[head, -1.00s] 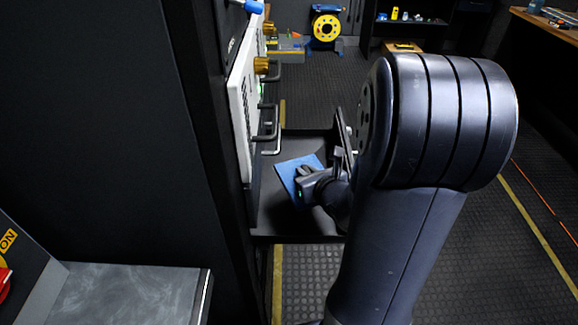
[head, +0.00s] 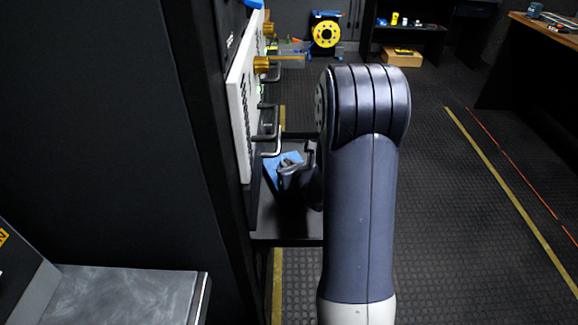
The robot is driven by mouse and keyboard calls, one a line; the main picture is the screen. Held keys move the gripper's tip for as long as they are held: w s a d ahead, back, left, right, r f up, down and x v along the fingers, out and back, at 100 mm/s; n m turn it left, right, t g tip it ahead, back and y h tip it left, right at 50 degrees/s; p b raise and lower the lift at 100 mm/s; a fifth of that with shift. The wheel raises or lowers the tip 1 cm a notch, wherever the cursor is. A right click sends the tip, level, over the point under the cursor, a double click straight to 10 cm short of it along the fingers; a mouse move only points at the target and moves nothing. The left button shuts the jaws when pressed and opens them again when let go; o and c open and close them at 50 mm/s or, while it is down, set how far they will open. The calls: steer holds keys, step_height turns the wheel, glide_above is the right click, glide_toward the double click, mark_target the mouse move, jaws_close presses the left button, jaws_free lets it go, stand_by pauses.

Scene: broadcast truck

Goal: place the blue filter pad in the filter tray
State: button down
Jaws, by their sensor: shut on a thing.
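The blue filter pad (head: 270,177) shows as a flat blue piece over the black tray at the front of the rack. My gripper (head: 289,166) is shut on the pad; the fingers and wrist hide part of it. The black tray (head: 285,228) juts out from the rack and seems to be the filter tray. The pad is above its left part, close to the rack face. I cannot tell whether the pad touches the tray floor. My arm hides the tray's right side.
A grey bench top (head: 130,295) is at lower left. A yellow cable reel (head: 326,34) stands far back. The ribbed floor on the right is clear.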

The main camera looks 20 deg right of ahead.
steer(key=shift+f, duration=0.2)
steer(key=c, duration=1.4)
jaws_free()
steer(key=shift+r, duration=0.15)
steer(key=shift+r, duration=0.2)
steer(key=p+v, duration=0.1)
steer(key=v, duration=1.1)
steer(key=shift+f, duration=0.1)
